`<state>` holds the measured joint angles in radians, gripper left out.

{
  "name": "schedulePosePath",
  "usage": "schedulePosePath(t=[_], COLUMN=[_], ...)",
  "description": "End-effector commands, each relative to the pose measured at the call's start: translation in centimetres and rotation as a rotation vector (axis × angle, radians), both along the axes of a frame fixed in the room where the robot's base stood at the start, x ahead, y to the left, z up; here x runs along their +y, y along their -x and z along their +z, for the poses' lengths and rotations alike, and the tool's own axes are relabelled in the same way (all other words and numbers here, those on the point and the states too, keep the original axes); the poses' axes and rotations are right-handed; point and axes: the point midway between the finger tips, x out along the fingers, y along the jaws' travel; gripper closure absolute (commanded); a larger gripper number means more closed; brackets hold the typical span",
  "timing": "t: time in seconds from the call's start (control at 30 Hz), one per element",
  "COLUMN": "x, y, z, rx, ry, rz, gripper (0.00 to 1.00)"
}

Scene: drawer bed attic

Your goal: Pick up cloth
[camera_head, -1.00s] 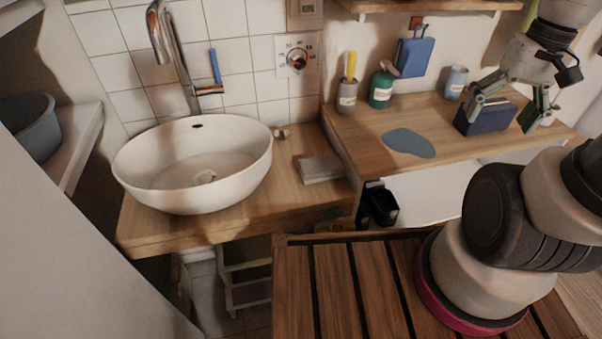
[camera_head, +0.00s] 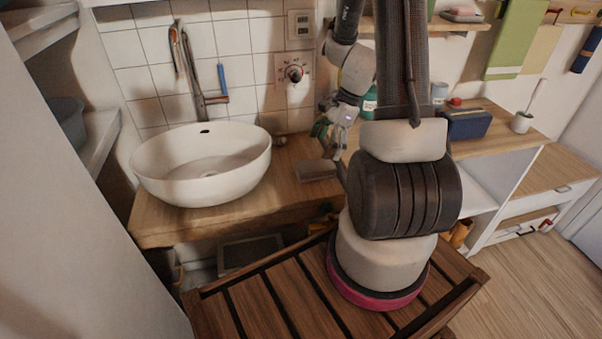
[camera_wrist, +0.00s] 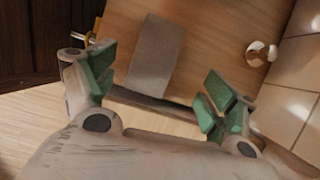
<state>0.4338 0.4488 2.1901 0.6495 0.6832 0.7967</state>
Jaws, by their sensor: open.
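A grey, flat, folded cloth (camera_head: 316,171) lies on the wooden counter just right of the sink. In the wrist view the cloth (camera_wrist: 156,56) lies ahead of my fingers, nearer the left one. My gripper (camera_head: 328,140) is above and close to the cloth in the head view. Its green-padded fingers stand wide apart in the wrist view (camera_wrist: 158,84), with nothing between them. The exact height over the cloth is hard to tell.
A white basin (camera_head: 203,165) stands left of the cloth, with a tap (camera_head: 193,75) behind it. A small round metal piece (camera_wrist: 261,52) sits on the counter near the tiled wall. A navy box (camera_head: 466,123) stands on the right counter. A slatted wooden surface (camera_head: 262,305) is in front.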

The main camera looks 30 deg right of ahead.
Motion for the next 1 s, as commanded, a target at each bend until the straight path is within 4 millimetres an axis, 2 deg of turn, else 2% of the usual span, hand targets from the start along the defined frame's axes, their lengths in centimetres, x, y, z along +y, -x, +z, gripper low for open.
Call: schedulePosePath(t=[0.23,0.7,1.0], x=[0.2,2.7,2.9], y=[-0.2,0.0,-0.2], z=[-0.8,-6.7,-7.3], rx=[0.024,0.024,0.021], ry=[-0.001,-0.003,0.0], rz=[-0.072,-0.07,-0.07], gripper=[0.14,0.14,0.14])
